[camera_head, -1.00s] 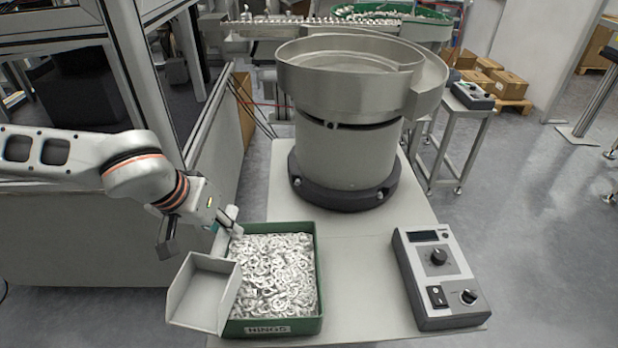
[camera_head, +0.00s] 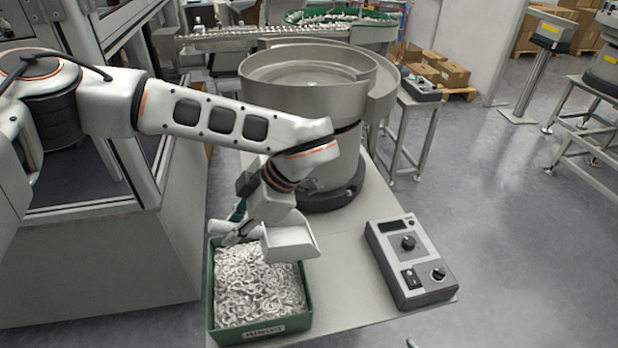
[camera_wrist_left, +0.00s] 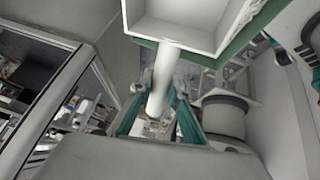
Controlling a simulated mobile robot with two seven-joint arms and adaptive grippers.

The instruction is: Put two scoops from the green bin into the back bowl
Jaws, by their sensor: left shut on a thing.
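The green bin (camera_head: 308,302) is full of pale metal rings (camera_head: 255,290) and stands at the table's front left. My left gripper (camera_head: 240,226) is at the bin's back edge, shut on the handle of a pale scoop (camera_head: 290,242). The handle also shows in the left wrist view (camera_wrist_left: 160,85). The scoop's pan is above the bin's back right corner; the part of its inside that shows looks bare. A large steel bowl (camera_head: 305,75) sits on a round feeder base behind the bin, partly hidden by my left arm.
A grey control box (camera_head: 410,262) with knobs stands at the right of the table (camera_head: 345,285). The table between bin and box is clear. Another feeder with a green bowl (camera_head: 345,17) and a linear track stand farther back. A glazed machine enclosure is at left.

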